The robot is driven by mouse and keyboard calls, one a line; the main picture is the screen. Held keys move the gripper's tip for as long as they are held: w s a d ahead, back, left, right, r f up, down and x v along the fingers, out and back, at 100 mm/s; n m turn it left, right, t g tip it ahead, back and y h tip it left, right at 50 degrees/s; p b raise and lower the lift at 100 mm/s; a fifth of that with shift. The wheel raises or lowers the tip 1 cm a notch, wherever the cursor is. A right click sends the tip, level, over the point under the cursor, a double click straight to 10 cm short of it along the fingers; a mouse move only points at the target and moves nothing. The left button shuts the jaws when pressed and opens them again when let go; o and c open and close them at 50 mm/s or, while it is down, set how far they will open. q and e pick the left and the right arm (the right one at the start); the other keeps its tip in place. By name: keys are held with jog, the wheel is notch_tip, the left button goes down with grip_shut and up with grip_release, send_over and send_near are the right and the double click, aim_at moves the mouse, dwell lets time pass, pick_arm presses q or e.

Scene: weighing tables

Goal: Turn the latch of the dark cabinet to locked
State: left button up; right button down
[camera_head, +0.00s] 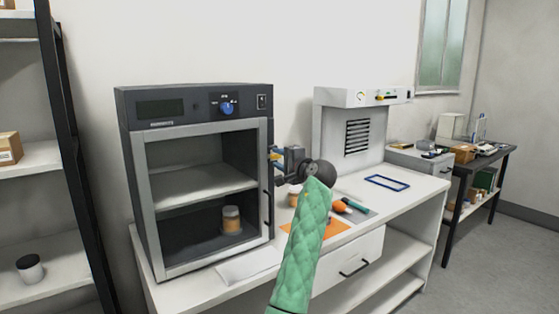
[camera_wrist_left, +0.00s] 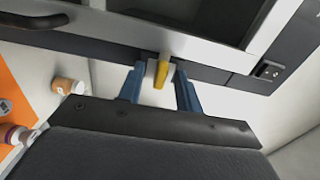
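The dark cabinet (camera_head: 190,96) stands on the white bench at left, its silver-framed glass door against the front. The yellow latch (camera_wrist_left: 162,72) is at the door's edge in the left wrist view, on a pale mount. A little yellow shows by the door's right edge in the head view (camera_head: 274,151). My left gripper (camera_wrist_left: 160,78) is open, its blue fingers on either side of the latch, with small gaps visible. In the head view the left gripper (camera_head: 276,158) is at the cabinet's right front edge, mostly edge-on. My right gripper is not in view.
A jar (camera_head: 231,220) stands inside the cabinet. The dark door handle (camera_head: 267,208) is below my gripper. Right of the cabinet are an orange mat (camera_head: 318,233), a small jar (camera_head: 294,195) and a white fume unit (camera_head: 334,135). A shelf rack (camera_head: 72,130) is at far left.

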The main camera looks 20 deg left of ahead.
pick_arm(q)
jog(key=shift+d, duration=0.1)
